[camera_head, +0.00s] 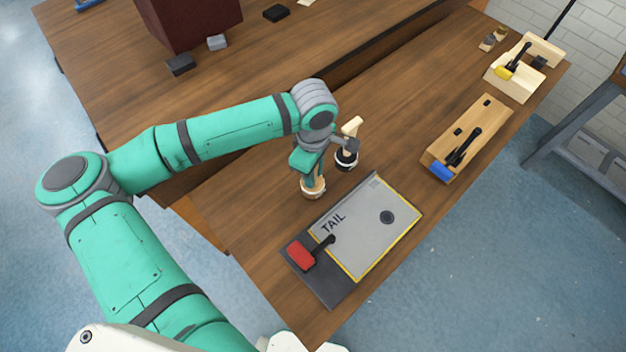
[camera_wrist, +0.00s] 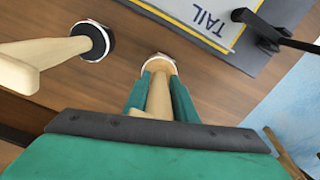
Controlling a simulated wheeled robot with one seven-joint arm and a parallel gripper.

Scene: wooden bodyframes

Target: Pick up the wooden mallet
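A light wooden mallet (camera_head: 315,188) stands head down on the workbench under my gripper (camera_head: 309,172) in the head view. In the wrist view, its handle (camera_wrist: 160,97) rises between my two teal fingers, and its pale-rimmed head (camera_wrist: 159,63) shows just beyond the fingertips. The fingers lie close along both sides of the handle; I cannot tell whether they press on it. A second tool, with a light wooden handle (camera_head: 351,126) and a dark, white-rimmed head (camera_head: 346,160), stands just right of my gripper; in the wrist view its dark head (camera_wrist: 93,40) is at upper left.
A grey TAIL panel (camera_head: 365,225) with a red-handled clamp (camera_head: 300,254) lies close at lower right. A wooden block with a blue clamp (camera_head: 441,171) and a lighter fixture with a yellow clamp (camera_head: 503,73) stand farther right. Bare workbench (camera_head: 400,110) lies between.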

